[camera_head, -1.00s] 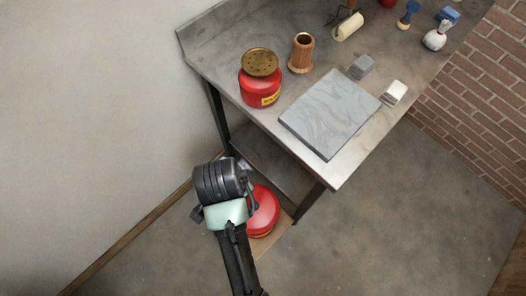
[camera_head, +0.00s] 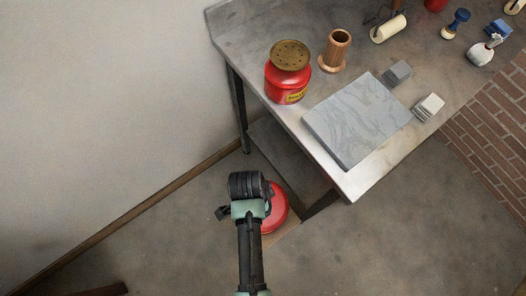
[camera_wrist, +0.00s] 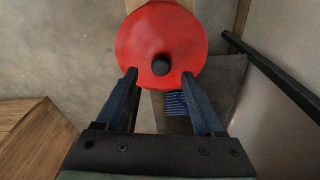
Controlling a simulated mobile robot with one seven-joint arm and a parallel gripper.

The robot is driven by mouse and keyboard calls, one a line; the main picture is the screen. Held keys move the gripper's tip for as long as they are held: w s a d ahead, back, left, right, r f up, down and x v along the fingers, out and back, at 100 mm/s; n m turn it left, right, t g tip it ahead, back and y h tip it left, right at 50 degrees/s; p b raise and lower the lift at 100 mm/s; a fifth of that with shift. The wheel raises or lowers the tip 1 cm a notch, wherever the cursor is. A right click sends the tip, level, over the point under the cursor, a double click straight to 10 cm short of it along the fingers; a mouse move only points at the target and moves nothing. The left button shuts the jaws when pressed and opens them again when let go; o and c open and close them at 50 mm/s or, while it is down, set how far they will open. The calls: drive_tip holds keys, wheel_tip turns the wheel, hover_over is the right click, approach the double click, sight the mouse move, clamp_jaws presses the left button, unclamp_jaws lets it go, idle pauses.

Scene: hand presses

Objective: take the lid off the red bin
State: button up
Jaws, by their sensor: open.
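The red bin's round red lid (camera_wrist: 180,35) with a black knob (camera_wrist: 161,65) fills the upper middle of the wrist view. It also shows in the head view (camera_head: 279,207), low beside the table, partly hidden by my arm. The bin's body is hidden below the lid. My gripper (camera_wrist: 159,74) is open and empty. Its two fingertips appear on either side of the knob in the wrist view, overlapping the lid's near edge; I cannot tell the height gap. In the head view my fingers are hidden.
A grey metal table (camera_head: 357,186) stands behind, with a lower shelf (camera_head: 283,158). A wooden piece (camera_wrist: 35,140) lies left in the wrist view.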

drive_tip(key=shift+w+d+f, duration=0.15)
drive_tip(key=shift+f, duration=1.4)
clamp_jaws()
